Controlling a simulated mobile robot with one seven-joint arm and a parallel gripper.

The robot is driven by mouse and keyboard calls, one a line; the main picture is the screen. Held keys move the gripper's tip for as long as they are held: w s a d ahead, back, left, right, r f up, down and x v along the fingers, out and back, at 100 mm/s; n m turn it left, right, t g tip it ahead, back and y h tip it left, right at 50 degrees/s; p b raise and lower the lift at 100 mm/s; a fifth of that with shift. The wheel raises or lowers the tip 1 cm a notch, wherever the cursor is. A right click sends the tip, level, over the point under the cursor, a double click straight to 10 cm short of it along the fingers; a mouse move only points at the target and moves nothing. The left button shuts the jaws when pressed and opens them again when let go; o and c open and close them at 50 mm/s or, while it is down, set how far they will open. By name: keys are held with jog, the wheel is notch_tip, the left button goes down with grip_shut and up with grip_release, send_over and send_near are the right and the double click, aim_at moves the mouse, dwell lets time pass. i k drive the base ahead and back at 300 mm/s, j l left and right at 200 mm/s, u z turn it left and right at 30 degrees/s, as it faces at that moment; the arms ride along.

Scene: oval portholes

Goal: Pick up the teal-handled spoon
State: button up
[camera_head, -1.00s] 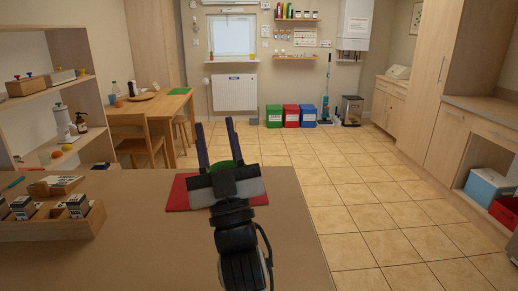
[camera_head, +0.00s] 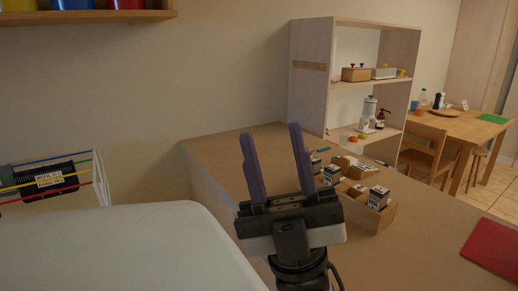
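My gripper (camera_head: 271,132) is in the lower middle of the head view. Its two purple fingers are spread wide, with nothing between them. A small teal strip (camera_head: 322,150) shows on the brown worktop (camera_head: 225,150), just right of and beyond the right finger. It may be the handle of the teal-handled spoon, but it is too small to be sure, and no spoon bowl can be made out. A wooden compartment tray (camera_head: 372,218) with several small labelled boxes stands right of the gripper. The gripper hides part of the tray and worktop.
A dark thin item (camera_head: 383,163) lies near the worktop's far edge. A wooden shelf unit (camera_head: 312,90) stands behind. A red mat (camera_head: 495,248) is at the right. A pale rounded surface (camera_head: 130,250) fills the lower left. The worktop's left part looks clear.

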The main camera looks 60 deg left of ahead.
aim_at(328, 148)
jog(key=u, duration=1.4)
jog(key=l+u, duration=0.1)
jog(key=l, duration=0.2)
jog(key=k+l+u, duration=0.1)
jog(key=l, duration=0.2)
jog(key=i, duration=0.45)
